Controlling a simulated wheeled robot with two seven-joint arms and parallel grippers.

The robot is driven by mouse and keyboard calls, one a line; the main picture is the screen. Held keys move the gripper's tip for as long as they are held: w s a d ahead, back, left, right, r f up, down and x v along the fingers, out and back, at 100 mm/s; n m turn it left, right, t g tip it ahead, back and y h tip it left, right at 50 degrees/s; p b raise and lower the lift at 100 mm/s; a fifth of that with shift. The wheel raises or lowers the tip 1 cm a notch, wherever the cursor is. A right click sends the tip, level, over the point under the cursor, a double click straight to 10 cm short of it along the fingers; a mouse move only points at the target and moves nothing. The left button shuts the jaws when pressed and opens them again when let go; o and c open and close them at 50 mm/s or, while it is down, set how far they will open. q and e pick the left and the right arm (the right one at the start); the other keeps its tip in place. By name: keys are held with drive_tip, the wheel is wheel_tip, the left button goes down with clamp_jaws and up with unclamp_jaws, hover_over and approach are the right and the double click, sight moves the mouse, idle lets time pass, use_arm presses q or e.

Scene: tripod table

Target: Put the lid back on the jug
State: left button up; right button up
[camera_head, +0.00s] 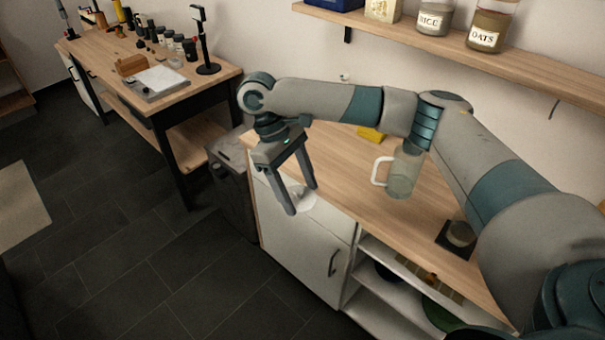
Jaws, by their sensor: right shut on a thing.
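The jug (403,178) is clear and greenish with a white handle on its left side. It stands upright on the wooden counter (350,198), and my right arm hides part of its top. My right gripper (302,199) points down near the counter's left front edge, to the left of the jug and apart from it. I cannot tell whether the lid touches the counter. My left gripper is not in view.
A dark square mat (443,248) with a small jar (460,233) lies right of the jug. A yellow object (370,134) is behind my arm. A wall shelf (540,66) with jars hangs above. A grey bin (230,185) stands left of the counter.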

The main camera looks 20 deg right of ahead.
drive_tip(key=s+a+r+m+y, duration=0.1)
drive_tip(key=s+a+m+y, duration=0.1)
drive_tip(key=s+m, duration=0.4)
drive_tip(key=s+b, duration=0.1)
drive_tip(key=s, duration=0.2)
drive_tip(key=shift+s+r+g, duration=0.15)
drive_tip(key=shift+s+g, duration=0.15)
drive_tip(key=shift+a, duration=0.1)
